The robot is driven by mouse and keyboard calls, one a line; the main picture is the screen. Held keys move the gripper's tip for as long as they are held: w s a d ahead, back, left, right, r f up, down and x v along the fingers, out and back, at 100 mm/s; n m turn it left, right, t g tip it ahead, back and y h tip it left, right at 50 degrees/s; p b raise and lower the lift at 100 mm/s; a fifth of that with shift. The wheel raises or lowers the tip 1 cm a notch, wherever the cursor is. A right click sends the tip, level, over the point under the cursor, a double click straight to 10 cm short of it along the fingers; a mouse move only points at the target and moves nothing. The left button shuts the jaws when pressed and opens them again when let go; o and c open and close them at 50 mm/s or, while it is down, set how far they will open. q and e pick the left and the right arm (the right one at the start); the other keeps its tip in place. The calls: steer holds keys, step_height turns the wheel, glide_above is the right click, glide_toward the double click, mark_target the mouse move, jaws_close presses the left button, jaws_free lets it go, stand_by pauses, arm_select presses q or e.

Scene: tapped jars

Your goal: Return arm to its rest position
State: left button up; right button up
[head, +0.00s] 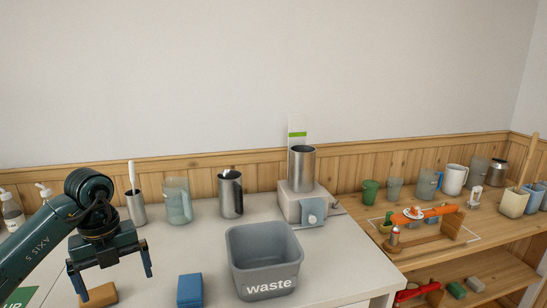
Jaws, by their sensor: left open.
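My left arm comes in from the left edge of the head view, with its dark green links bent over the white table. My left gripper (114,282) hangs at its end, pointing down, with its two fingers spread wide apart. Nothing shows held between the fingers. An orange-brown block (101,295) lies on the table close to the fingers; whether they touch it cannot be told. My right gripper and right arm are not in view.
A grey waste bin (264,288) and a blue block (190,291) stand right of the gripper. Behind are a steel cup (136,208), a clear jug (178,201), a steel pitcher (230,194) and a device with a steel cylinder (302,170). A wooden shelf (420,256) stands right.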

arm_select(q)
steer(key=s+d+f+m+h, duration=0.1)
steer(key=d+f+m+h, duration=0.15)
steer(key=d, duration=0.35)
steer(key=s+d+f+m+h, duration=0.1)
steer(key=s+d+f+h, duration=0.15)
steer(key=d, duration=0.35)
steer(key=s+d+r+n+t+h, duration=0.2)
steer(key=d+n+t+h, duration=0.15)
steer(key=d+h, duration=0.35)
steer(key=s+d+r+n+t+h, duration=0.2)
steer(key=s+d+n+t+h, duration=0.15)
steer(key=d+h, duration=0.45)
steer(key=a+f+n+t+y, duration=0.8)
steer(key=f+n+t+y, duration=0.3)
steer(key=n, duration=0.6)
steer(key=s+a+f+n+g+y, duration=0.2)
steer(key=s+f+n+g+y, duration=0.3)
steer(key=s+f, duration=0.5)
step_height(320, 180, down, 2)
steer(key=g, duration=0.2)
steer(key=shift+s+a+g+y+p, duration=0.3)
steer(key=shift+a+p, duration=0.05)
steer(key=shift+c, duration=0.5)
